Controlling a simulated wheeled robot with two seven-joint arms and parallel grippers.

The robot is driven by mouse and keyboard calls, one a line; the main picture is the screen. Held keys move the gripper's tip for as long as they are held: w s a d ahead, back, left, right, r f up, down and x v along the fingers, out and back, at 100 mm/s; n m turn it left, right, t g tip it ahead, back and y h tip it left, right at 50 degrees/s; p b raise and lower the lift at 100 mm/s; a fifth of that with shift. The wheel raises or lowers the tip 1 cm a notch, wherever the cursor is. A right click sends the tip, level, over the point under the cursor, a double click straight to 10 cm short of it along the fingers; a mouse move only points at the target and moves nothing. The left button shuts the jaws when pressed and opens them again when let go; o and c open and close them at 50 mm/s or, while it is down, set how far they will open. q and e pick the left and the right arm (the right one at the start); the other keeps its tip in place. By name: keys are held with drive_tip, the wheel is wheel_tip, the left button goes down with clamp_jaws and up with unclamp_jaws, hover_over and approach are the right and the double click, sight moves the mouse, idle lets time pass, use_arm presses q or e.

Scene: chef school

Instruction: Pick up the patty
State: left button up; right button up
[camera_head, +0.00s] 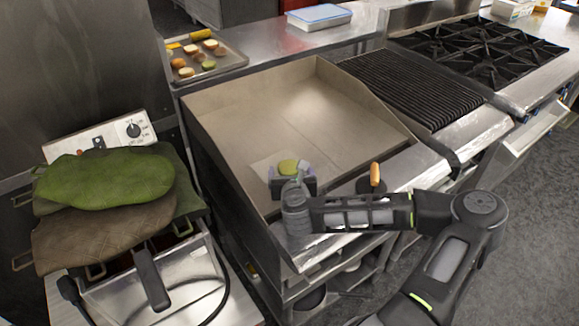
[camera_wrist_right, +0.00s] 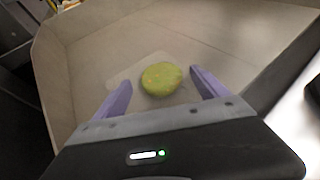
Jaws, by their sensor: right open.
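A round green-yellow patty (camera_head: 288,166) lies on the flat griddle (camera_head: 240,108), near its front edge. It shows in the middle of the right wrist view (camera_wrist_right: 161,78). My right gripper (camera_head: 291,176) is over the front of the griddle, and its two purple fingers are open. In the right wrist view the gripper (camera_wrist_right: 160,90) has one finger on each side of the patty, with a gap on both sides. I cannot tell how high the fingertips are above the griddle. My left gripper is not in view.
The griddle has raised side and back walls. A tray (camera_head: 233,60) with several round pieces stands behind it at the left. A ribbed grill (camera_head: 410,85) is at the right. A fryer with green and brown cloth-like pieces (camera_head: 105,180) stands at the left. A small orange item (camera_head: 375,174) is at the griddle's front.

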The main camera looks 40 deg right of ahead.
sight(290, 169)
drive_tip(key=shift+x, duration=1.1)
drive_tip(key=shift+c, duration=0.4)
drive_tip(key=c, duration=1.4)
drive_tip(key=shift+r, duration=0.1)
wheel_tip(290, 169, up, 10)
drive_tip(key=shift+f+p, duration=0.1)
drive_tip(key=shift+p, duration=0.2)
drive_tip(key=shift+a, duration=0.1)
